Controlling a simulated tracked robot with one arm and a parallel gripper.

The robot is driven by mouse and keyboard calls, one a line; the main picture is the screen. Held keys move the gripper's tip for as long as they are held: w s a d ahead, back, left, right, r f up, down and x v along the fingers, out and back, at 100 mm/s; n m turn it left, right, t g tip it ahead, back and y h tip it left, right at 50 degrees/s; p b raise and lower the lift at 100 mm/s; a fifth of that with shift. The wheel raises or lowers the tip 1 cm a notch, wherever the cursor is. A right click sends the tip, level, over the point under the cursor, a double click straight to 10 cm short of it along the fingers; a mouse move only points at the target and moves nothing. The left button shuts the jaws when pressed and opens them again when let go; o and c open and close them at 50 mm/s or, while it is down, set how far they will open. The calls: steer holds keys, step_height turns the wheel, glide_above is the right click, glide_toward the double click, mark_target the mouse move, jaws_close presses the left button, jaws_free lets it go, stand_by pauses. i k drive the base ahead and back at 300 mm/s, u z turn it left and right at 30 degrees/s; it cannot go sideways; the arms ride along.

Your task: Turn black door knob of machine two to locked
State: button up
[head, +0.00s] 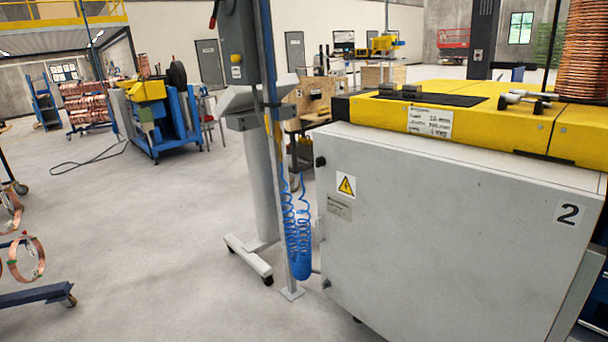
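A yellow warning sign (346,186) is near the upper knob. My gripper is not in view.
A grey post with a control box (238,42) and a coiled blue hose (298,235) stands just left of the machine. A wheeled stand foot (250,258) is on the floor beside it. Floor (150,250) at the left is mostly clear, with copper coils (25,258) at the far left.

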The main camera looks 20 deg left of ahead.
mark_target(320, 162)
steer(key=z, duration=0.35)
steer(key=k, duration=0.2)
steer(key=u, duration=1.1)
steer(key=i, duration=2.2)
steer(key=z, duration=0.55)
